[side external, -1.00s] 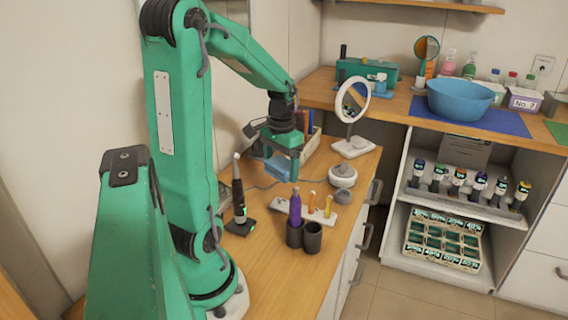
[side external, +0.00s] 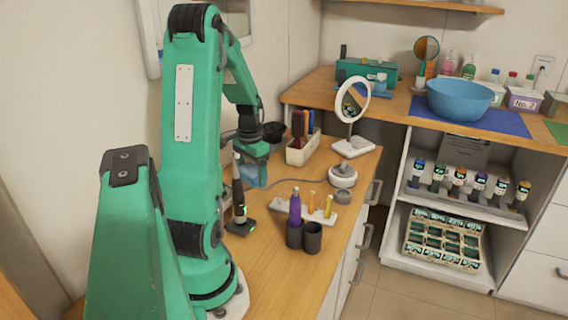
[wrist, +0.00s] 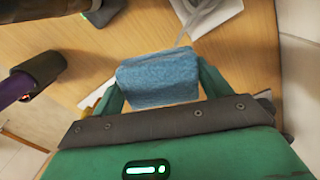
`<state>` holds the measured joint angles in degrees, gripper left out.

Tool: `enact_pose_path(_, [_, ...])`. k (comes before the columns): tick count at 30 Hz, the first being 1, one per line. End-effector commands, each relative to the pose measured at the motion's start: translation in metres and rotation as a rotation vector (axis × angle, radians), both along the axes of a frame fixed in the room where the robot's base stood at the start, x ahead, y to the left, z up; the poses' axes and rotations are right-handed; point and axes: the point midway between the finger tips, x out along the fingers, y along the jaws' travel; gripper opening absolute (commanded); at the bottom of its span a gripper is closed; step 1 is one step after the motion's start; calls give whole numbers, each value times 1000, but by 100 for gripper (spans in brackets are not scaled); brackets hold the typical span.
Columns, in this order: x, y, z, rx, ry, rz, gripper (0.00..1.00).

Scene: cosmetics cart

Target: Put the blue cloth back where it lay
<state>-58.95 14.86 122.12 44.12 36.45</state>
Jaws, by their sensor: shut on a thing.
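The blue cloth (wrist: 158,78) is folded into a small block and sits between the two fingers of my gripper (wrist: 160,88) in the wrist view. The fingers press on its left and right sides. In the side view my gripper (side external: 254,160) points down, and the cloth (side external: 254,178) shows below it, partly covered by the arm and fingers. The cloth appears to be above the wooden counter (side external: 290,232), toward the wall side; its exact height is hard to tell.
A black upright device (side external: 239,205) stands close in front of my gripper.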

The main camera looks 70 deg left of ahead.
Motion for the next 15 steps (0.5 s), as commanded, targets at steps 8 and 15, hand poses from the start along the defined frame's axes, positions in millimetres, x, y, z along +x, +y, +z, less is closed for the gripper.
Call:
enact_pose_path(8, [-1, 2, -3, 0, 0, 0, 58])
enact_pose_path(15, [-1, 2, -25, -3, 1, 0, 58])
